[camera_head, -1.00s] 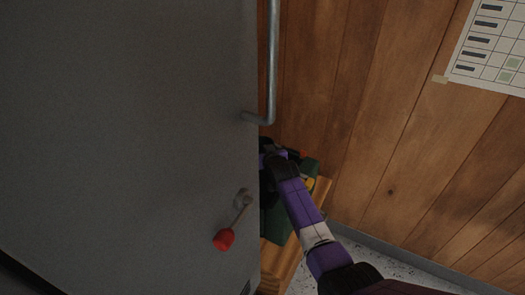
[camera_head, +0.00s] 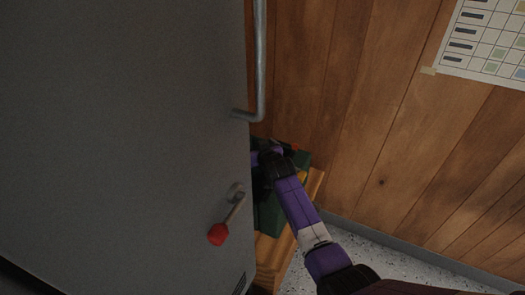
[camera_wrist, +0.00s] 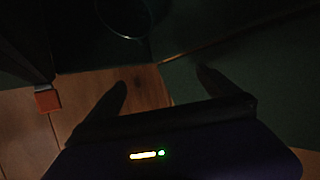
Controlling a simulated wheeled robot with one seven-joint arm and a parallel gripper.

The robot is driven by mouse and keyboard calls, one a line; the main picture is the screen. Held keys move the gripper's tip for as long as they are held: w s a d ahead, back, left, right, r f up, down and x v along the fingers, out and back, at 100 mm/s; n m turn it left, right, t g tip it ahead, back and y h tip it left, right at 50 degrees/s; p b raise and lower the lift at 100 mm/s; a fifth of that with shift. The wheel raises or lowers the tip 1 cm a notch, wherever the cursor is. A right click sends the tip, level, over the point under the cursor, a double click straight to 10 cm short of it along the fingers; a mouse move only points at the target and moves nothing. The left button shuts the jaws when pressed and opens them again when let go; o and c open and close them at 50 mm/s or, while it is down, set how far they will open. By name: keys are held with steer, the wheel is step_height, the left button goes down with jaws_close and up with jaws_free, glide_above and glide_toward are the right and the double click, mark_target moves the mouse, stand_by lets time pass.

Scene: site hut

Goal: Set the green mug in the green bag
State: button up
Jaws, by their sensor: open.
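In the wrist view my gripper (camera_wrist: 162,82) is open, its two dark fingers apart with nothing between them. A dark rounded rim (camera_wrist: 124,36) lies beyond the fingertips at the top; it may be the green mug, but it is too dark to be sure. Dark green surfaces stand on both sides, and I cannot tell which belongs to the green bag. In the head view a green thing (camera_head: 270,216), possibly the bag, rests on the wooden bench. My arm and the grey panel hide part of it. No mug can be made out there.
A large grey panel (camera_head: 110,130) with a metal bar handle (camera_head: 260,60) and a red-knobbed lever (camera_head: 218,234) stands close left of my arm. The wooden bench (camera_head: 270,258) adjoins a plank wall (camera_head: 370,130). A small orange-red block (camera_wrist: 47,98) shows at the wrist view's left.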

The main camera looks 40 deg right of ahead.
steer(key=p+v, duration=0.1)
steer(key=v, duration=0.8)
steer(key=shift+s+p, duration=0.15)
steer(key=shift+p, duration=0.2)
steer(key=shift+s+a+r, duration=0.1)
steer(key=shift+r, duration=0.05)
